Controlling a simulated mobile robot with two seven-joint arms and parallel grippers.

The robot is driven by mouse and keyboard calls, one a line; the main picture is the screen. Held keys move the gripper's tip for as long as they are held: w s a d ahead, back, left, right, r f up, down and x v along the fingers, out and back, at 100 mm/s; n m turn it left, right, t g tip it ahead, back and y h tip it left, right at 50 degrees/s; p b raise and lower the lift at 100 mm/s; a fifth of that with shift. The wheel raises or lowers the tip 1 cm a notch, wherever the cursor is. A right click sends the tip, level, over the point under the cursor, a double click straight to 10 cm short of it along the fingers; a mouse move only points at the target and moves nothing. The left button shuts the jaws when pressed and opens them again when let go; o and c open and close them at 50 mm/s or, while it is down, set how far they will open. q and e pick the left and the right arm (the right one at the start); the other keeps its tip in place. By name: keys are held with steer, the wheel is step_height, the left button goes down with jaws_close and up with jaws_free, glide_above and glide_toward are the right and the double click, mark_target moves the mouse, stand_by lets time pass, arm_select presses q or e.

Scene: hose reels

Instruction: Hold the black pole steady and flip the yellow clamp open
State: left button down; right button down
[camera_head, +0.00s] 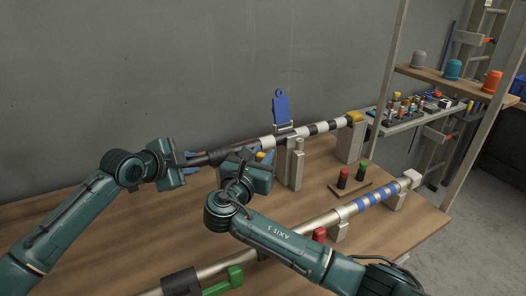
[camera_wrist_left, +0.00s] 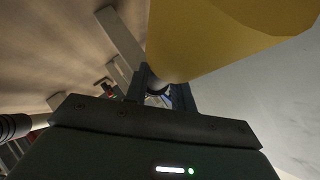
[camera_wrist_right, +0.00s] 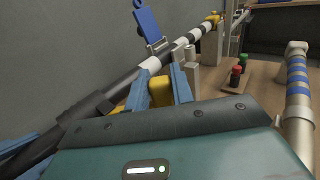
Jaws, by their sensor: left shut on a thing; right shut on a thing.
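The black pole (camera_head: 217,156) runs along the back of the table, with black and white bands and a yellow far end (camera_head: 354,117). My left gripper (camera_head: 192,159) is shut on the pole's near black part. The left wrist view shows a large yellow surface (camera_wrist_left: 220,35) close to the camera; I cannot tell what it belongs to. My right gripper (camera_wrist_right: 158,84) is shut on the yellow clamp (camera_wrist_right: 162,93), beside the pole. In the head view the clamp (camera_head: 261,156) is mostly hidden by my right wrist.
A blue clamp (camera_head: 281,108) stands upright over the banded pole. A blue-banded silver pole (camera_head: 375,199) lies in front, with a red clamp (camera_head: 320,235) and a green clamp (camera_head: 236,278). Red and green pegs (camera_head: 343,178) stand between the poles. A shelf rack (camera_head: 450,80) is at right.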

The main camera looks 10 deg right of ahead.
steer(key=shift+s+a+m+g+h, duration=0.35)
steer(key=shift+m+g+h, duration=0.35)
steer(key=shift+g+h, duration=0.1)
steer(key=shift+s+a+m+g+h, duration=0.3)
steer(key=shift+m+g+h, duration=0.4)
steer(key=shift+g+h, duration=0.1)
steer(key=shift+s+a+m+g+h, duration=0.35)
steer(key=shift+m+g+h, duration=0.35)
steer(key=shift+h, duration=0.1)
steer(key=c, duration=1.2)
jaws_free()
steer(key=v, duration=0.7)
steer(key=shift+a, duration=0.3)
steer(key=shift+s, duration=0.15)
steer(key=shift+c, duration=0.3)
